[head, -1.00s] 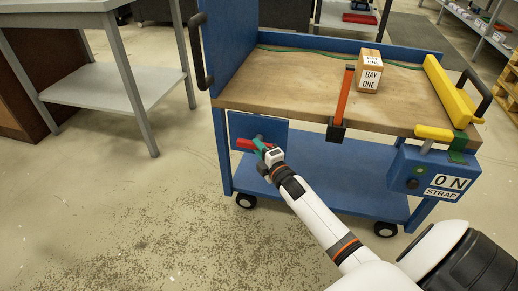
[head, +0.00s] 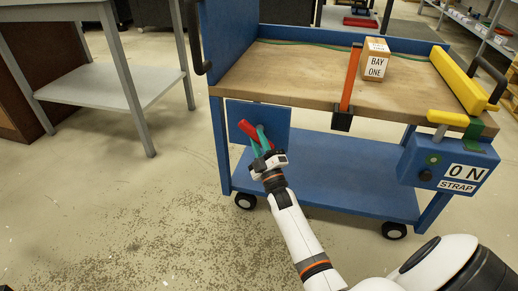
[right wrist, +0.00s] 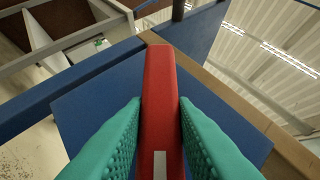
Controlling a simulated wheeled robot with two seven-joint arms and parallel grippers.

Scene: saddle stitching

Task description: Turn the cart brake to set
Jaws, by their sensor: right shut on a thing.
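The cart brake is a red lever (head: 247,128) on a blue plate (head: 280,116) below the cart's wooden deck. In the head view its red end points up and to the left, at a slant. My right gripper (head: 262,142) is shut on the red lever. In the right wrist view the lever (right wrist: 160,85) stands between the two teal fingers (right wrist: 160,140), which press on its sides. The fingers and wrist hide part of the lever and its pivot. My left gripper is not in view.
The blue cart's deck (head: 290,85) carries a BAY ONE box (head: 376,66), an orange strap (head: 351,78) and a yellow bar (head: 460,80). A blue ON STRAP box (head: 450,165) hangs at the right. A grey table (head: 105,85) stands left; open floor lies in front.

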